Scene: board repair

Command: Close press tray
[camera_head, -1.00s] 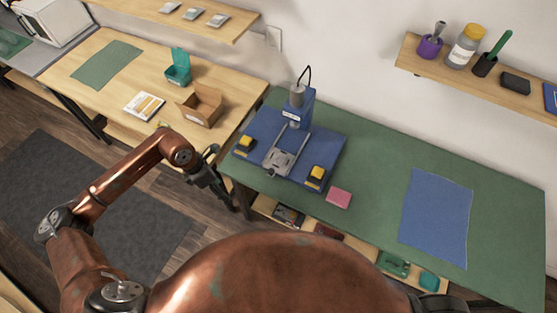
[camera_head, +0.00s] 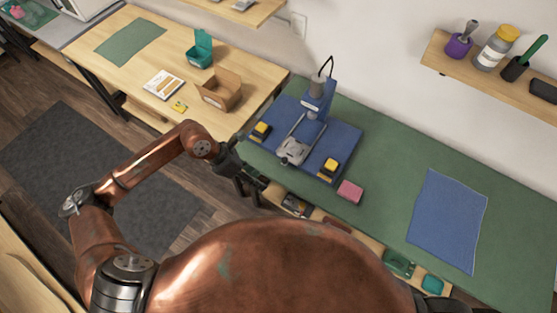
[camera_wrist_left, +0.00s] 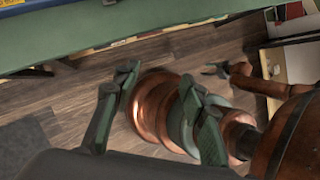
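The blue press (camera_head: 319,101) stands on a blue base plate (camera_head: 342,146) on the green bench. Its grey tray (camera_head: 293,151) is slid out in front of the press head, toward the bench's front edge, with a grey part on it. My left gripper (camera_head: 255,182) is at the bench's front edge, to the lower left of the tray and apart from it. In the left wrist view, its two fingers (camera_wrist_left: 162,82) are spread with nothing held between them. A small dark claw (camera_wrist_left: 214,70) on a copper arm there seems to be my right gripper; its opening is unclear.
Yellow-and-black buttons (camera_head: 260,131) and (camera_head: 329,167) flank the tray on the base plate. A pink block (camera_head: 350,191) and a blue mat (camera_head: 447,222) lie to the right. A shelf under the bench holds a green board (camera_head: 398,263). The green bench top between is clear.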

